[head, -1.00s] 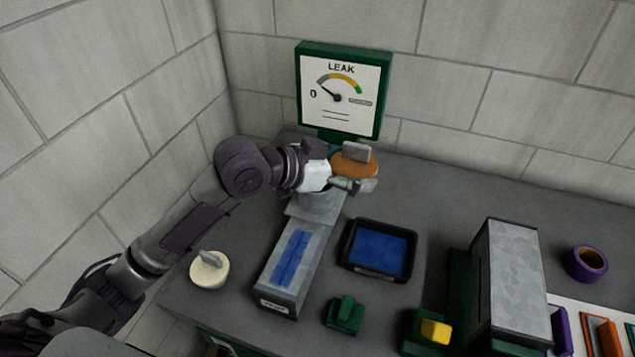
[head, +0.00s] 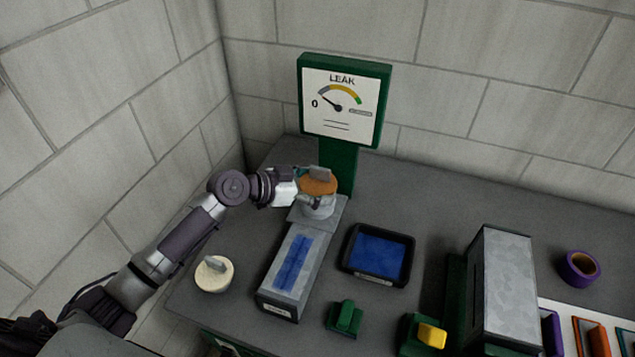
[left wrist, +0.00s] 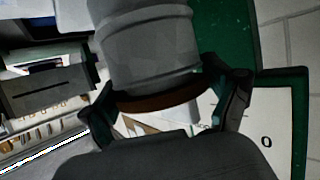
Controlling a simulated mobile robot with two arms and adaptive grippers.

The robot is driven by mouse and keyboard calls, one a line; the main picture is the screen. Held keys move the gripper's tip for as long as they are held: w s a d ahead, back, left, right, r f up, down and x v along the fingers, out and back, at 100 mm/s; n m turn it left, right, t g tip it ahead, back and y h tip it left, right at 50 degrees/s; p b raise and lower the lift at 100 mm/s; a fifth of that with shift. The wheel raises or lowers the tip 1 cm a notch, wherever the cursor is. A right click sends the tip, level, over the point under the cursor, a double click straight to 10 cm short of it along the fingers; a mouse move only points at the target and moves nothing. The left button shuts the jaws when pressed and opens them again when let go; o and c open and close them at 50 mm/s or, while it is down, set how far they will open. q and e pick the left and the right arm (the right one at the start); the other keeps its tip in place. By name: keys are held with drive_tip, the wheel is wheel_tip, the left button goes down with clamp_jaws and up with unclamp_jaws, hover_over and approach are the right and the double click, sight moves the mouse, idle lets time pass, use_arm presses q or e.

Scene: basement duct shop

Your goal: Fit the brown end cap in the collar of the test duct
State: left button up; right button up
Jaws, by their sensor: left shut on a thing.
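The brown end cap (head: 317,187), with a grey grip tab on top, is at the mouth of the grey collar (head: 318,211) on the test duct (head: 272,287). My left gripper (head: 308,194) is shut on the cap from the left. In the left wrist view, its two fingers hold the cap's sides, and the brown rim (left wrist: 165,100) meets or nearly meets the collar's end (left wrist: 145,55). I cannot tell whether the cap sits inside the collar. My right gripper is not in view.
The green LEAK gauge (head: 342,105) stands close behind the collar. A cream cap (head: 211,278) lies left of the duct. A black tray (head: 350,264) with a blue floor and a green block (head: 344,317) lie to its right. A grey metal box (head: 510,290) stands further right.

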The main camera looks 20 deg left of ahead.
use_arm(q)
drive_tip(key=shift+f+b, duration=0.3)
drive_tip(key=shift+b, duration=0.2)
drive_tip(key=o, duration=0.9)
drive_tip(key=shift+o, duration=0.2)
drive_tip(key=shift+r, duration=0.2)
drive_tip(key=shift+r+p, duration=0.35)
drive_tip(key=shift+p, duration=0.35)
drive_tip(key=b+v, duration=0.4)
drive_tip(key=v, duration=0.8)
drive_tip(key=shift+f, duration=0.15)
